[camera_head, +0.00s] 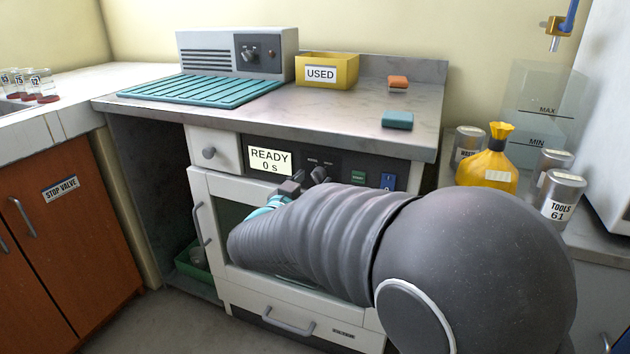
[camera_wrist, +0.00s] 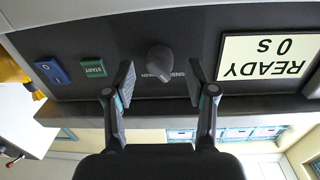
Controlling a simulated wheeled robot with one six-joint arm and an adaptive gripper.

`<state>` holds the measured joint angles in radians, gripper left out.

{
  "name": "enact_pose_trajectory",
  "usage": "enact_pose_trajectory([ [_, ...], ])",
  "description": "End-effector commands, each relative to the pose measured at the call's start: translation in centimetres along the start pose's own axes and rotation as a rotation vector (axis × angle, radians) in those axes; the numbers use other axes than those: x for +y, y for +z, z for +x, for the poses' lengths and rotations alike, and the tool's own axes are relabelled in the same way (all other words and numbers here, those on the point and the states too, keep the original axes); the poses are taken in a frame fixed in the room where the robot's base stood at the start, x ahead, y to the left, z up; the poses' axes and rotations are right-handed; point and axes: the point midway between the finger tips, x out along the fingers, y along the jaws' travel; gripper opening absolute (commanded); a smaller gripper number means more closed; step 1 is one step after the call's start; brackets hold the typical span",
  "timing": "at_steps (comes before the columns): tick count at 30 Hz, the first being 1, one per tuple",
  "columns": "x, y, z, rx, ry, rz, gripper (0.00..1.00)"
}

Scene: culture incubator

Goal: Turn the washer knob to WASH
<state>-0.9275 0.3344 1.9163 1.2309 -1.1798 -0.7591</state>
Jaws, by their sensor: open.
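The dark grey washer knob (camera_head: 319,174) sits on the black control panel (camera_head: 342,165), right of the display reading "READY 0 s" (camera_head: 270,161). In the wrist view, which is upside down, the knob (camera_wrist: 160,60) lies centred between the two fingertips. Small labels beside it are partly covered, and I cannot tell which one it points to. My gripper (camera_wrist: 160,77) is open, one finger on each side of the knob, with a visible gap to both. In the camera_head view my gripper (camera_head: 291,187) is at the panel, mostly hidden behind my arm.
A green START button (camera_head: 358,177) and a blue O/I switch (camera_head: 388,182) are right of the knob. The countertop (camera_head: 340,118) overhangs the panel. The washer door (camera_head: 200,190) below is shut and partly hidden by my arm. A yellow USED bin (camera_head: 340,72) stands on top.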

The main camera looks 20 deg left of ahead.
Motion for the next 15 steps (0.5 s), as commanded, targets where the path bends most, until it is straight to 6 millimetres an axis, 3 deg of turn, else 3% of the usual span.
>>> enact_pose_trajectory([
  [5, 0.05, 0.05, 1.09, 0.000, 0.001, -0.001, 0.56],
  [13, 0.03, 0.03, 1.20, 0.000, 0.000, -0.001, 0.56],
  [14, 0.03, 0.03, 1.20, 0.000, 0.000, -0.001, 0.54],
  [15, 0.03, 0.03, 1.19, 0.000, 0.000, -0.001, 0.44],
])
